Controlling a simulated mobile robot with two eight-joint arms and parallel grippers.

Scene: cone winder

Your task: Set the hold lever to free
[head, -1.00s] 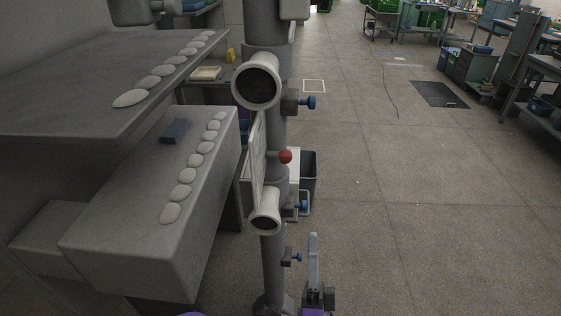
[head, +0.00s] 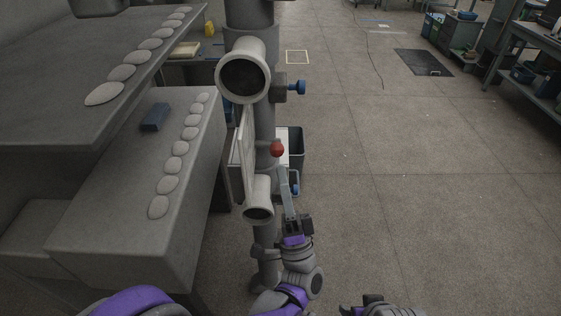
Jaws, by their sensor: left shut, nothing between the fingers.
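A red ball knob (head: 277,149), which looks like the hold lever's end, sticks out to the right of the grey column (head: 264,118). Its setting cannot be read. My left gripper (head: 283,172) is shut and empty, fingers pointing up, with the tips just below the red knob; whether they touch it cannot be told. A blue knob (head: 299,87) on a dark block sits higher on the column. Another blue knob (head: 295,190) shows just right of the fingers. My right gripper (head: 374,303) seems to show only as a dark part at the bottom edge.
Two pale round tubes (head: 243,70) face forward on the column, with a thin pale panel (head: 244,150) between them. A grey machine body (head: 130,210) with pale oval pads fills the left. A dark bin (head: 297,145) stands behind the column. Open floor (head: 430,190) lies right.

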